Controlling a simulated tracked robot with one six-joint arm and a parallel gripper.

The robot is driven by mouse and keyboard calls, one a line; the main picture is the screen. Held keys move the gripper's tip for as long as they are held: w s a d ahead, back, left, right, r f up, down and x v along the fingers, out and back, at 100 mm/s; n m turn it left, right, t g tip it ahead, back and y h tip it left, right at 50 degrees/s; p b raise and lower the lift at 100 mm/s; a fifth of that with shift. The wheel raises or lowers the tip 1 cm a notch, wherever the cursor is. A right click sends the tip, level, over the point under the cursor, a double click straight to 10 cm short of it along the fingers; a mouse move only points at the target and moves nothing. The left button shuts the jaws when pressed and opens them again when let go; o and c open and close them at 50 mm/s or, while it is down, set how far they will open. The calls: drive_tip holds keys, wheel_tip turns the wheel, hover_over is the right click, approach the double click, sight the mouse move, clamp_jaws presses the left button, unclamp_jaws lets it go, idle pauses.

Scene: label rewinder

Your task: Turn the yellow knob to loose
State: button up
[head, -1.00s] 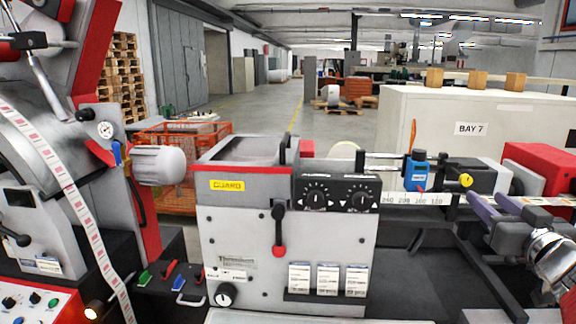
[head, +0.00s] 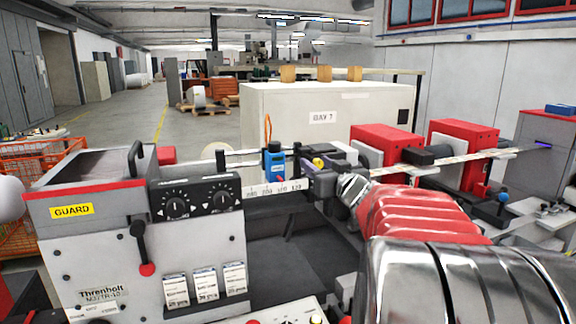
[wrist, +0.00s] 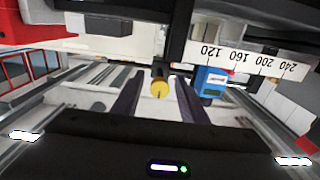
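The yellow knob (head: 318,163) is small and round, beside the numbered scale bar in the head view. In the wrist view the yellow knob (wrist: 159,88) shows a thin dark mark on its face. My gripper (head: 322,181) is at the knob in the head view, its fingers partly hidden by the wrist. In the wrist view my gripper (wrist: 157,80) is open, with one dark purple finger on each side of the knob and a visible gap on both sides. I cannot tell how far the fingertips reach along the knob. No loose marking is readable.
A blue block (head: 273,160) on the scale bar (head: 262,191) is close to the knob; the block also shows right of the fingers in the wrist view (wrist: 210,82). Red housings (head: 386,146) stand to the right. The grey guard unit (head: 150,260) is to the left.

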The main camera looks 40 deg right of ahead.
clamp_jaws()
drive_tip(key=shift+a, duration=0.15)
idle(0.4)
drive_tip(key=shift+n, duration=0.3)
drive_tip(key=n, duration=0.3)
drive_tip(key=shift+r, duration=0.1)
drive_tip(key=n, duration=0.5)
drive_tip(key=shift+n, duration=0.3)
drive_tip(key=n, duration=0.4)
drive_tip(key=shift+n, duration=0.3)
drive_tip(key=n, duration=0.4)
